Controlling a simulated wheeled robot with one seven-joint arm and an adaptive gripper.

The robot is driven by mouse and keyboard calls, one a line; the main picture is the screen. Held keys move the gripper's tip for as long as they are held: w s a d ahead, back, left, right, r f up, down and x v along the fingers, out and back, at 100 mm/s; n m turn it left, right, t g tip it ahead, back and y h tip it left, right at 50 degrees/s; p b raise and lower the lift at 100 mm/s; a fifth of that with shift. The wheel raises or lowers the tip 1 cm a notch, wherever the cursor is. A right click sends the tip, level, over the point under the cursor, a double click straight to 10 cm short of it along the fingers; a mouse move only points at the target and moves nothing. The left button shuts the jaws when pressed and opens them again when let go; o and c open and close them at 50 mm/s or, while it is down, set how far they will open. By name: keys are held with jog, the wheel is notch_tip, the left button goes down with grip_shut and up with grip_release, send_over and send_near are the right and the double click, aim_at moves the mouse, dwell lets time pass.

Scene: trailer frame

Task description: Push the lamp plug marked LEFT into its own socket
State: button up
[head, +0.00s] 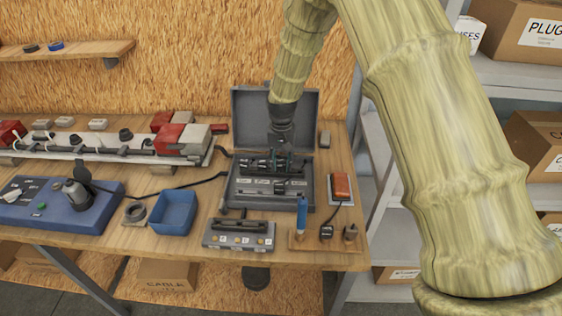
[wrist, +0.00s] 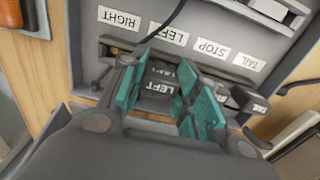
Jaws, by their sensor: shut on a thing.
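The dark plug marked LEFT (wrist: 153,88) sits between the teal pads of my gripper (wrist: 160,82) in the wrist view, its white lettering facing the camera. My gripper (head: 281,160) is shut on it, low over the open grey case (head: 232,190) in the head view. A white LEFT label (wrist: 168,35) lies on the case panel just beyond the plug, between the RIGHT label (wrist: 118,18) and the STOP label (wrist: 213,48). The plug's tip and its socket are hidden, so I cannot tell how far in it is.
A dark plug (wrist: 247,100) lies right of my fingers, near the TAIL label (wrist: 249,62). A thin black cable (wrist: 176,14) crosses the panel. The raised case lid (head: 250,108) stands behind my gripper. A blue tray (head: 173,212) and an orange-topped device (head: 341,187) flank the case.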

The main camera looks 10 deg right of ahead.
aim_at(281, 160)
jog(key=shift+f, duration=0.45)
dwell(0.3)
jog(key=o, duration=1.2)
jog(key=shift+r, duration=0.1)
jog(key=shift+r+p, duration=2.1)
jog(key=shift+r, duration=1.35)
